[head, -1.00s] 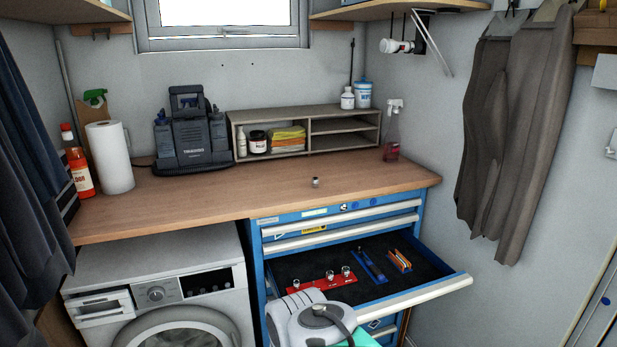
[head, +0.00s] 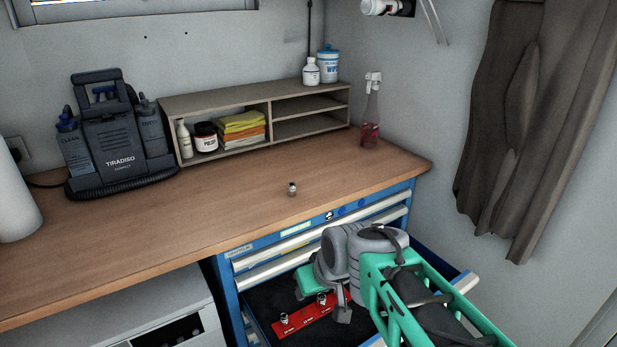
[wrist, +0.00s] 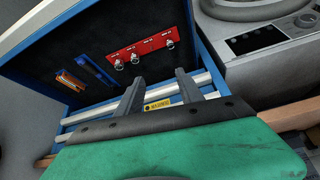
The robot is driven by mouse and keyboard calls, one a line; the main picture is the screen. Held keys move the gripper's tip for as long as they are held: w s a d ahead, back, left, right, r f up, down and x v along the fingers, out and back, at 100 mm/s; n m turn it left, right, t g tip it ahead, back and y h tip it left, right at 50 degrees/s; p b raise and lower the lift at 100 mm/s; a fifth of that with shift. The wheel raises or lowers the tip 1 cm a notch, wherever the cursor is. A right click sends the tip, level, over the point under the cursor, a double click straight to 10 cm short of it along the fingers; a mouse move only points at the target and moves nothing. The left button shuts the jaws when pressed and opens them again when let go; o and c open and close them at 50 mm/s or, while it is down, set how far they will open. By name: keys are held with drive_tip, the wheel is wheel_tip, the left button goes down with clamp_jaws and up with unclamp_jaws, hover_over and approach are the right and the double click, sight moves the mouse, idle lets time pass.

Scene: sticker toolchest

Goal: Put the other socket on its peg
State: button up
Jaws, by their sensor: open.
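A small metal socket (head: 292,189) stands alone on the wooden worktop near its front edge, above the drawers. In the open drawer lies a red rail (head: 304,318). It carries metal sockets, two of them clear in the head view; my arm covers its right part. The wrist view shows the whole rail (wrist: 141,48) with three sockets, two close together and one apart. My gripper (wrist: 160,77) is open with nothing between its fingers. It is over the drawer area, apart from the rail and well away from the worktop socket. In the head view my arm largely hides the gripper.
The open drawer (head: 262,300) has a dark lining. The wrist view shows a blue holder (wrist: 97,70) and orange-handled items (wrist: 70,81) in it. A wooden shelf unit (head: 272,97) and a dark machine (head: 112,140) stand at the back. The worktop around the socket is clear.

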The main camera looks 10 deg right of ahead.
drive_tip(key=w+r+t+p, duration=0.1)
drive_tip(key=w+r, duration=0.1)
drive_tip(key=w, duration=0.3)
drive_tip(key=w+r+n+t+y+p, duration=0.1)
drive_tip(key=w+r, duration=0.1)
drive_tip(key=w, duration=0.4)
drive_tip(key=w+d+r+n+t+y+p, duration=0.1)
drive_tip(key=w+r+t, duration=0.1)
drive_tip(key=w, duration=0.3)
drive_tip(key=shift+w+r, duration=0.2)
drive_tip(key=shift+r, duration=0.15)
drive_tip(key=t+y+p, duration=0.1)
drive_tip(key=t+y, duration=0.1)
drive_tip(key=t, duration=0.1)
approach(293, 187)
drive_tip(key=shift+n, duration=0.3)
drive_tip(key=x, duration=0.4)
drive_tip(key=shift+w+r, duration=0.1)
drive_tip(key=shift+r, duration=0.05)
drive_tip(key=p+x, duration=0.1)
drive_tip(key=x, duration=0.2)
drive_tip(key=p+x, duration=0.2)
drive_tip(key=x, duration=0.2)
drive_tip(key=shift+f, duration=0.3)
drive_tip(key=shift+d, duration=0.1)
drive_tip(key=shift+c, duration=0.3)
clamp_jaws()
